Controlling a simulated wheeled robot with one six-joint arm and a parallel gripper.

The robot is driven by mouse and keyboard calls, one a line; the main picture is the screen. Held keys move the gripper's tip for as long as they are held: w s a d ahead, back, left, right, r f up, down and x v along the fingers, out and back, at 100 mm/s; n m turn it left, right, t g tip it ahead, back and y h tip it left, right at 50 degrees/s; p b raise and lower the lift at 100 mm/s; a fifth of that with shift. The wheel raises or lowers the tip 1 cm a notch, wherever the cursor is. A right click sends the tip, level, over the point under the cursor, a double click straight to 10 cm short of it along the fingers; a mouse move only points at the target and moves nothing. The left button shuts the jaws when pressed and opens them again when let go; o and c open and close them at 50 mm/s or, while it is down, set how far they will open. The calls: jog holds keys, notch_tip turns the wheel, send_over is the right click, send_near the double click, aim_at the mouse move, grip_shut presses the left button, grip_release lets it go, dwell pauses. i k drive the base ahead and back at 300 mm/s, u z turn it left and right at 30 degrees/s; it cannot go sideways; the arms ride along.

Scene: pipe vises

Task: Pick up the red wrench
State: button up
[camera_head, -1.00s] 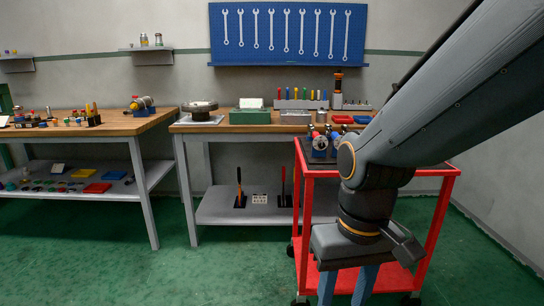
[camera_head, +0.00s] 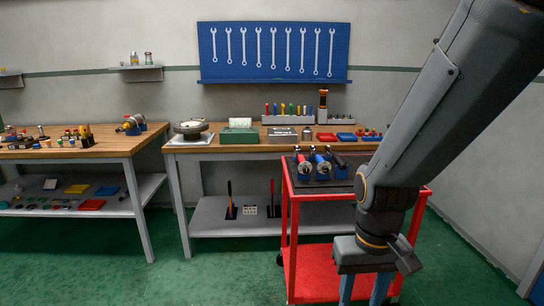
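I cannot tell for sure which is the red wrench. My gripper (camera_head: 364,292) hangs downward in front of the cart, right of these tools. Its blue fingers are apart with nothing seen between them; their tips are cut off below.
The red cart (camera_head: 316,278) stands before the middle bench (camera_head: 225,151). Several silver wrenches hang on the blue pegboard (camera_head: 275,75). A second bench (camera_head: 80,151) stands left. Green floor (camera_head: 200,275) is clear in front. My arm hides part of the cart's right side.

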aim_at(301, 160)
jog(key=i, duration=1.5)
